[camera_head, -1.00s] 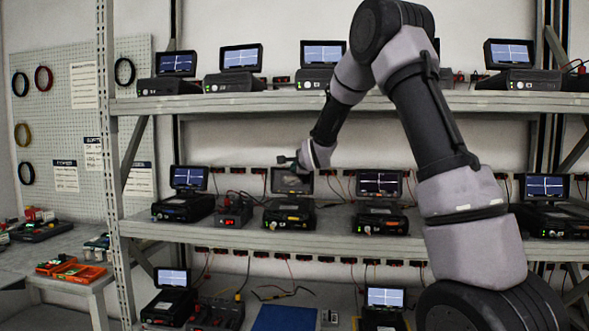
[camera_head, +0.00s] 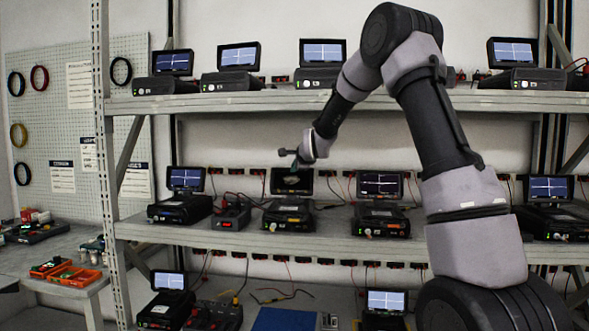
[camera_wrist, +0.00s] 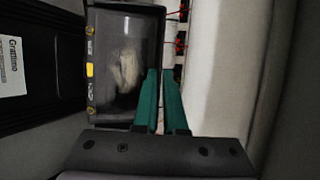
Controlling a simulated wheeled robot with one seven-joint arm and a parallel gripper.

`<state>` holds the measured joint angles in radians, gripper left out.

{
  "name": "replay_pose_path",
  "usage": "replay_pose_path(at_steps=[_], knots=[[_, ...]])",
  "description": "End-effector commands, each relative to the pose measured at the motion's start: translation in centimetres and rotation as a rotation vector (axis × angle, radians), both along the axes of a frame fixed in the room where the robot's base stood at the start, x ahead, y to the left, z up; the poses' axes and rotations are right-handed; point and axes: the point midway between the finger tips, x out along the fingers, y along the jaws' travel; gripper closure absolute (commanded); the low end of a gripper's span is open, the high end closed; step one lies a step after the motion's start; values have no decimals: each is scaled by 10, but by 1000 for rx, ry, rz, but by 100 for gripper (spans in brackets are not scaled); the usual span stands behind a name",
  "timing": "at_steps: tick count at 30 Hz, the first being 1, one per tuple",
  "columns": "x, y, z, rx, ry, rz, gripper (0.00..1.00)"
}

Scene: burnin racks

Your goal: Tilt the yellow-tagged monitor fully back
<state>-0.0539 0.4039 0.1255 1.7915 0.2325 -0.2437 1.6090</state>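The yellow-tagged monitor (camera_head: 281,186) stands on the middle shelf, on a black box unit (camera_head: 289,216). Its screen is dark with a pale smudge or reflection, unlike the lit screens around it. In the wrist view, the monitor (camera_wrist: 115,60) fills the left-centre, with the yellow tag (camera_wrist: 89,69) on its bezel. My gripper (camera_head: 295,164) is at the monitor's top edge in the head view. In the wrist view, the green fingers of my gripper (camera_wrist: 161,71) lie almost together by the monitor's edge, with nothing visible between them. Whether they touch the monitor cannot be told.
A lit monitor (camera_head: 381,184) stands close on the right and another (camera_head: 186,179) on the left. A small red-lit unit (camera_head: 232,214) and loose cables lie between. The upper shelf (camera_head: 350,101) runs above my gripper. Red connectors line the wall behind.

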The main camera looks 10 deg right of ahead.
Motion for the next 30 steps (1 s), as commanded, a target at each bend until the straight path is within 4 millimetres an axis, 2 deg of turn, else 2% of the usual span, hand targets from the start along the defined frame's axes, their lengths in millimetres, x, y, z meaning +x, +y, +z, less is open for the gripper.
replay_pose_path(at_steps=[1,2,14,17,24,30], knots=[[1,-1,6,-1,-13,-1,74],[1,-1,6,-2,-12,-1,65],[-5,-2,7,0,-7,-1,65],[-18,-4,13,0,-8,-1,65],[-62,-11,32,-2,-9,-2,65],[-89,-15,43,0,-8,-2,65]])
